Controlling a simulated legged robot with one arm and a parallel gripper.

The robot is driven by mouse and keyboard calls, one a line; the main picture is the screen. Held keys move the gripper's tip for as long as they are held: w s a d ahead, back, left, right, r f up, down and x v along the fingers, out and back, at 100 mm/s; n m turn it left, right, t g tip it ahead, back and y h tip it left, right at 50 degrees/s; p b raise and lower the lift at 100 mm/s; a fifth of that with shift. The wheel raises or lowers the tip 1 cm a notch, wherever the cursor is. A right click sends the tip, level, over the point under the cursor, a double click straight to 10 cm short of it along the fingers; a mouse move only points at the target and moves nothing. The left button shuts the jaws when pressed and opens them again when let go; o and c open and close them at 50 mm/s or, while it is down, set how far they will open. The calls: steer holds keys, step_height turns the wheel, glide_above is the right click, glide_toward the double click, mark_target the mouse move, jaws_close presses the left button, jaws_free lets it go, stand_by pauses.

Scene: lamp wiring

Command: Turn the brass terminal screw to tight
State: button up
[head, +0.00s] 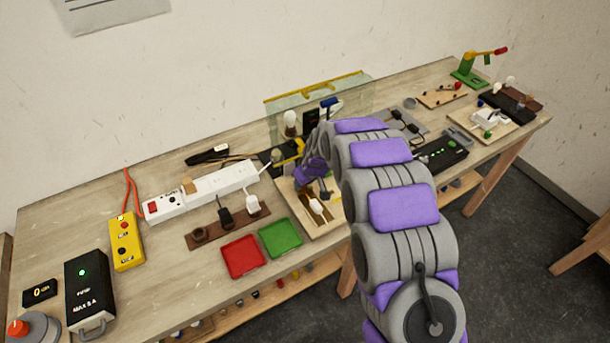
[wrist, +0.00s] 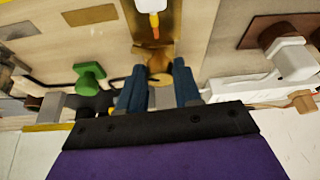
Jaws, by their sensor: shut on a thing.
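In the wrist view, the two dark blue fingers of my gripper (wrist: 158,84) are closed around a round brass piece, which looks like the brass terminal screw (wrist: 157,62). Its lower part is hidden between the fingers. It sits at the near end of a brass-brown plate (wrist: 176,31) on a light wooden board. A white piece with an orange-red tip (wrist: 155,22) lies on that plate. In the head view, my gripper is small and dark above the wooden board (head: 327,226), and the screw cannot be made out. How tight the screw is cannot be told.
A green knob-like part (wrist: 89,76) stands left of the fingers in the wrist view. In the head view, a red tray (head: 243,257), a green tray (head: 281,238) and a white power strip (head: 205,190) are left of the board.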

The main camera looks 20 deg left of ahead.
steer(key=m+p, duration=0.1)
steer(key=m+t+p, duration=0.1)
steer(key=shift+a+r+m+h+p, duration=0.1)
steer(key=shift+r+m+h+p, duration=0.25)
steer(key=shift+m+h+p, duration=0.05)
steer(key=m, duration=0.2)
steer(key=shift+a+f+m+h, duration=0.15)
steer(key=shift+f+m+h, duration=0.15)
steer(key=shift+h, duration=0.1)
steer(key=m+b, duration=0.2)
steer(key=b, duration=0.1)
steer(key=shift+a+f+t+h+b, duration=0.2)
steer(key=shift+t+h+b, duration=0.1)
steer(key=shift+t+h, duration=0.1)
steer(key=m+b, duration=0.1)
steer(key=b, duration=0.1)
steer(key=m+h+b, duration=0.1)
steer(key=m+b, duration=0.1)
steer(key=shift+s+r+b, duration=0.15)
steer(key=shift+s+b, duration=0.05)
steer(key=shift+b, duration=0.15)
steer(key=o, duration=1)
steer(key=shift+a, duration=0.1)
steer(key=shift+o, duration=0.2)
steer(key=p+v, duration=0.2)
steer(key=v, duration=1.5)
steer(key=shift+a+p, duration=0.2)
steer(key=shift+p, duration=0.15)
